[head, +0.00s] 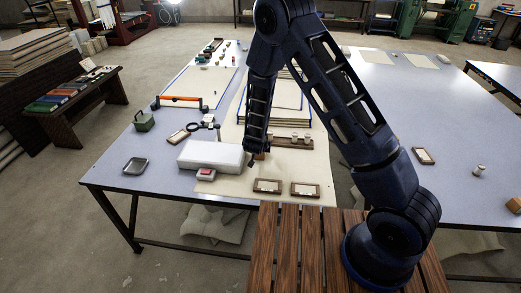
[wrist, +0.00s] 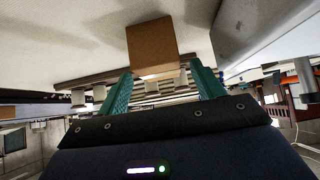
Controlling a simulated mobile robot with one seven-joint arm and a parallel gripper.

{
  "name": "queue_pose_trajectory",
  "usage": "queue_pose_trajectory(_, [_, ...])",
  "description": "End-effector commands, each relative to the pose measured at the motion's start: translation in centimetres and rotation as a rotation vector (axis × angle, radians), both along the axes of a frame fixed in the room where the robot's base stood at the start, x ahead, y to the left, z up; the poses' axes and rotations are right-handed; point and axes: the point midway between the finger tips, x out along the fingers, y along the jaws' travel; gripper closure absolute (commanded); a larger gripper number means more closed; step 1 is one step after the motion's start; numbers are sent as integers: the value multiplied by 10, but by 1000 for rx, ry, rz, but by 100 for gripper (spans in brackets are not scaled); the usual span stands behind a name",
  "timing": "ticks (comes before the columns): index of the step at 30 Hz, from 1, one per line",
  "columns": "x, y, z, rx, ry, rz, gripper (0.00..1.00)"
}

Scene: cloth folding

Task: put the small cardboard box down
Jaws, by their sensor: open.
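The small cardboard box (wrist: 152,42) is a plain brown block in the wrist view, which shows the scene upside down. It appears to rest on the cream cloth (wrist: 60,25). My gripper (wrist: 161,72) is open, with one teal finger to each side of the box's line and its tips close to the box. I see no finger pressing on it. In the head view only a bit of the box (head: 260,156) shows beside the end of my arm, and the fingers are mostly hidden.
A pale grey case (head: 212,156) stands close on the left. A wooden rack with white spools (head: 292,142) lies just behind the box. Two small wooden frames (head: 267,186) lie toward the table's front edge. Bare cloth shows between them and the case.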

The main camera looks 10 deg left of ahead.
Motion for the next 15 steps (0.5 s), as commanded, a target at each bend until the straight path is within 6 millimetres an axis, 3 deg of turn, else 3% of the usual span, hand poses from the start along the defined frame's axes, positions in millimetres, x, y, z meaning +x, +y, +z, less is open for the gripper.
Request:
queue_pose_trajectory(6, [-28, 0, 29, 1, -2, 1, 33])
queue_pose_trajectory(15, [-51, 0, 51, 1, -2, 1, 33])
